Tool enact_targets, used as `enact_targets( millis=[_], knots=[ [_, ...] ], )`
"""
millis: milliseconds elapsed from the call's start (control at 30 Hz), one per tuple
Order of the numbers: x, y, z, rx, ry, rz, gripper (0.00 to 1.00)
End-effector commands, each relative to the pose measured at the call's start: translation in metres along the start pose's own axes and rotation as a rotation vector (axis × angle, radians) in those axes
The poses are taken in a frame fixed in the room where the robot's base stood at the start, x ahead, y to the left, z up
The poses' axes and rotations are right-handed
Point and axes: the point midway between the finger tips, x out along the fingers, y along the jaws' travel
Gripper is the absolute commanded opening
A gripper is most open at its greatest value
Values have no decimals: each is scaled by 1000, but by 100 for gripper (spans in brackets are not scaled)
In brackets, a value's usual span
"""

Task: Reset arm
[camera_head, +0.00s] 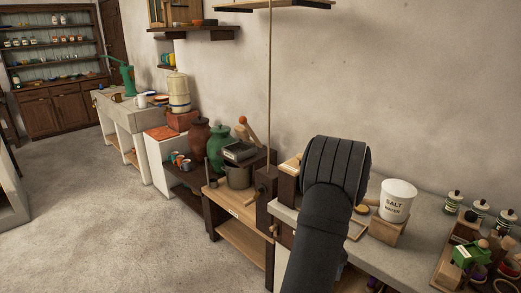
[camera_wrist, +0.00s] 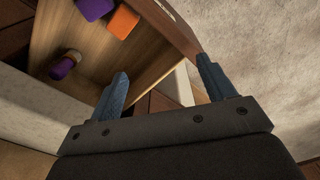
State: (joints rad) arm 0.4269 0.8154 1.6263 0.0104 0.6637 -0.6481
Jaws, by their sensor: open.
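My arm rises from the bottom of the head view and covers part of the counter; the gripper itself is hidden there. In the wrist view my gripper (camera_wrist: 162,90) is open, its two blue-grey fingers wide apart with nothing between them. Beyond the fingers is a wooden shelf or open box (camera_wrist: 140,62) holding an orange block (camera_wrist: 122,21) and purple pieces (camera_wrist: 65,66). The fingers look apart from these pieces.
A white salt pot (camera_head: 397,201) stands on a wooden block right of my arm. Striped jars (camera_head: 453,203) and a crowded wooden tray are further right. A metal pot (camera_head: 238,175) sits on a wooden stand to the left. The floor (camera_head: 130,230) at left is clear.

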Motion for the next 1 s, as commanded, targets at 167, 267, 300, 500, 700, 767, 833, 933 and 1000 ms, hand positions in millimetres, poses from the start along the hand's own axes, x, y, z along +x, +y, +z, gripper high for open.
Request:
enact_targets(
  millis=[167,267,300,500,700,767,833,933,1000],
  knots=[
    [-2,-34,-17,31,0,-2,75],
    [-2,-52,-24,51,-3,-5,75],
    [-3,-60,-26,59,-4,-6,75],
    [-3,-98,-38,96,-10,-9,75],
    [-3,-137,-46,134,-19,-12,75],
    [-4,-149,-48,145,-21,-13,75],
    [-4,-162,-50,158,-23,-13,75],
    [-4,-179,-51,176,-27,-13,75],
    [-4,-188,-51,185,-30,-13,75]
  ],
)
